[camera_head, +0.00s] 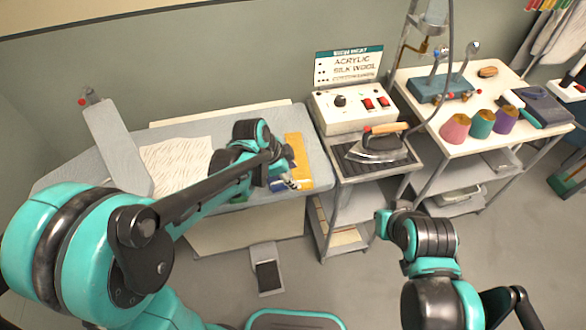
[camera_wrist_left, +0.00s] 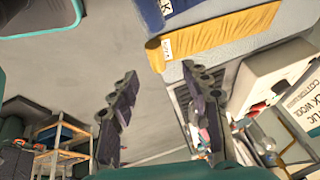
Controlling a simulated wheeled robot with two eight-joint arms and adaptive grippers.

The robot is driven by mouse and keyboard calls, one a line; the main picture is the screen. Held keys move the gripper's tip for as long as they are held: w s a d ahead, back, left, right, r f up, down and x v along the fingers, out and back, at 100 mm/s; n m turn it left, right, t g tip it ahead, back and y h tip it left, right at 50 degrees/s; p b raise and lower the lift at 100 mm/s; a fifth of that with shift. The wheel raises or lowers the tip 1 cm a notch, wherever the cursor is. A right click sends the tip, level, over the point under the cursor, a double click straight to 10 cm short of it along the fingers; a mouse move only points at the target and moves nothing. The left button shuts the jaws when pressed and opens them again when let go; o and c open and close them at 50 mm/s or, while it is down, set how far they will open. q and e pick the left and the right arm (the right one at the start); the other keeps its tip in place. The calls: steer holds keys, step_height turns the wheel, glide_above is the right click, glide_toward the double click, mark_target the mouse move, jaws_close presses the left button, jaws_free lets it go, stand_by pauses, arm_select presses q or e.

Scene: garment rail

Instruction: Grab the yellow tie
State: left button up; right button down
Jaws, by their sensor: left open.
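The yellow tie (camera_head: 298,150) lies as a flat strip across the right end of the ironing board (camera_head: 205,128). In the left wrist view the yellow tie (camera_wrist_left: 225,32) bends over the board's edge and carries a small white label. My left gripper (camera_head: 292,182) is beside the tie's lower left part in the head view, partly covering a blue tie (camera_head: 277,185). In the wrist view my left gripper (camera_wrist_left: 160,85) is open, its fingers apart with nothing between them, and the yellow tie is beyond the fingertips. My right arm shows at lower right, but its gripper cannot be made out.
A blue tie with a label (camera_wrist_left: 185,10) lies beside the yellow one. An iron (camera_head: 380,145) and a control box (camera_head: 350,108) stand on the cart right of the board. A white table (camera_head: 455,120) holds colored spools. The floor in front is mostly clear.

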arm_select(q)
steer(key=b+x, duration=0.1)
steer(key=x, duration=0.1)
steer(key=b+x, duration=0.1)
steer(key=x, duration=0.2)
steer(key=b+x, duration=0.1)
steer(key=x, duration=0.2)
steer(key=shift+s+f, duration=0.15)
steer(key=shift+s, duration=0.2)
steer(key=shift+c, duration=1)
jaws_close()
